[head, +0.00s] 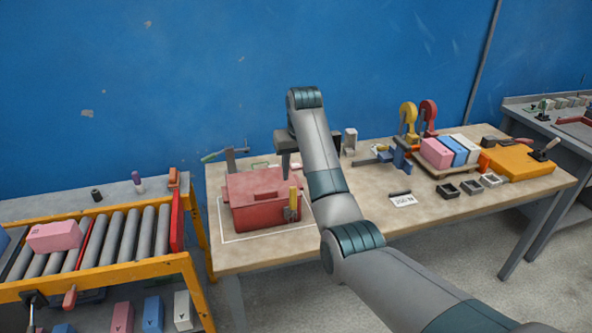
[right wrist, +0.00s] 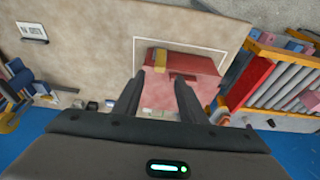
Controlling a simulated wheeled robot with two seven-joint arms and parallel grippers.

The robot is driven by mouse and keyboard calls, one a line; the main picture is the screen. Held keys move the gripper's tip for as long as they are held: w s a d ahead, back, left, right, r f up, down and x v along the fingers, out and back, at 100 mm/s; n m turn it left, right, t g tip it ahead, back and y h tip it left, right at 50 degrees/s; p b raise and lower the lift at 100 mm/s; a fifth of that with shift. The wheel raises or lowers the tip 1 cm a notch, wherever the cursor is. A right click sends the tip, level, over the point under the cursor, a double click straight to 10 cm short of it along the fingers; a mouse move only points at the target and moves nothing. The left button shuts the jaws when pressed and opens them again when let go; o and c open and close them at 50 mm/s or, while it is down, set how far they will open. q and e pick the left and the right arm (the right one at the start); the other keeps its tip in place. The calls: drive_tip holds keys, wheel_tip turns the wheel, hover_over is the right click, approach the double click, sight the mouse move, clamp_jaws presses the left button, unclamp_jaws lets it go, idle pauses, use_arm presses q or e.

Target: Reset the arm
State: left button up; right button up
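My right arm reaches in from the lower right of the head view and bends down over the workbench (head: 400,225). Its gripper (head: 286,168) hangs above the back edge of the red mould box (head: 255,200), partly hidden by the arm. In the right wrist view the two fingers (right wrist: 158,82) stand apart with nothing between them. The red box (right wrist: 200,68) shows beyond the fingertips, with a yellow latch on its side. I cannot tell the exact gap between fingertips and box. My left gripper is in neither view.
A roller conveyor (head: 125,240) with a pink block (head: 55,236) stands at the left. On the bench's right lie pink, blue and white blocks, small black frames (head: 448,191), a white label card (head: 402,200) and an orange case (head: 520,162). The bench front right of the box is fairly clear.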

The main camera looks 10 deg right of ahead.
drive_tip(key=shift+f, duration=0.1)
drive_tip(key=s+d+f, duration=0.2)
drive_tip(key=s+f, duration=0.9)
drive_tip(key=f, duration=0.2)
drive_tip(key=s+d+f, duration=0.3)
drive_tip(key=s+f, duration=0.8)
drive_tip(key=f, duration=0.1)
drive_tip(key=s+a+f+n, duration=0.1)
drive_tip(key=s+a+n, duration=0.1)
drive_tip(key=s, duration=3.2)
wheel_tip(320, 180, down, 31)
drive_tip(key=s+g+b, duration=0.1)
drive_tip(key=b, duration=0.2)
drive_tip(key=s+d+f+b, duration=0.1)
drive_tip(key=s+f, duration=0.8)
drive_tip(key=f, duration=0.1)
drive_tip(key=s+d+f+g+b, duration=0.1)
drive_tip(key=s+d+f, duration=0.1)
drive_tip(key=s+f, duration=0.7)
drive_tip(key=shift+d+f, duration=0.25)
drive_tip(key=shift+f, duration=0.3)
